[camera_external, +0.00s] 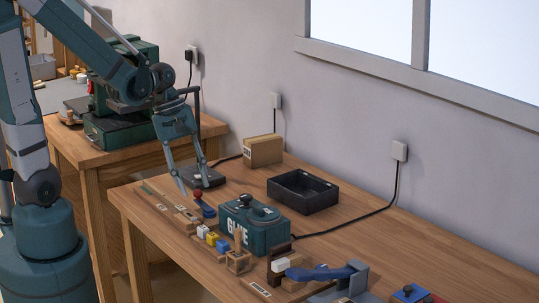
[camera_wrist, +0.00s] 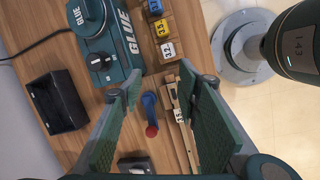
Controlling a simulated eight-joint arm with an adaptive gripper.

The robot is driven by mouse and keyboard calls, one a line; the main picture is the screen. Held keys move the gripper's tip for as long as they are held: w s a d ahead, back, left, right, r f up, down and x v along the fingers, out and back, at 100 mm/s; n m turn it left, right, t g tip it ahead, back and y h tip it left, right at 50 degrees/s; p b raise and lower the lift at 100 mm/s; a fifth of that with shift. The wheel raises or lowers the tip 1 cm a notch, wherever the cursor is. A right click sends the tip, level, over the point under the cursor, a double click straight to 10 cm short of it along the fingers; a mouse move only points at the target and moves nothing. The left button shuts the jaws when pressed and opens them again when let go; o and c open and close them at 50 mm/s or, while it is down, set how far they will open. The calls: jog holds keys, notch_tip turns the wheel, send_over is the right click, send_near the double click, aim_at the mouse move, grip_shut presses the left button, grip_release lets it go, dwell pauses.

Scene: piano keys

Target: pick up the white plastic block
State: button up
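A small white block (camera_wrist: 168,50) with a dark number on it sits at the near end of a wooden holder, in a row with a yellow block (camera_wrist: 162,28) and a blue block (camera_wrist: 155,7). In the external view the white block (camera_external: 201,232) is at the left end of that row. My gripper (camera_external: 197,189) is open and empty, pointing down above the back left of the bench. In the wrist view the fingertips of my gripper (camera_wrist: 161,83) are spread, with the white block beyond them, apart from both fingers.
A green glue machine (camera_external: 254,225) stands right beside the block row. A blue tool with a red ball (camera_wrist: 150,115) and a wooden strip (camera_wrist: 182,125) lie below my fingers. A black open tray (camera_external: 303,192) and cardboard box (camera_external: 262,150) stand behind.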

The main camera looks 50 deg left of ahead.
aim_at(203, 228)
jog(key=f+n, duration=0.2)
jog(key=d+f+n+g+h, duration=0.1)
jog(key=f, duration=0.1)
jog(key=shift+d+f+n+g, duration=0.1)
jog(key=shift+d+n+g, duration=0.05)
jog(key=shift+n+g, duration=0.2)
jog(key=shift+x, duration=1.3)
jog(key=shift+s, duration=0.1)
jog(key=shift+b+x, duration=1.05)
jog(key=shift+x, duration=1.55)
jog(key=shift+d, duration=0.15)
jog(key=c, duration=0.8)
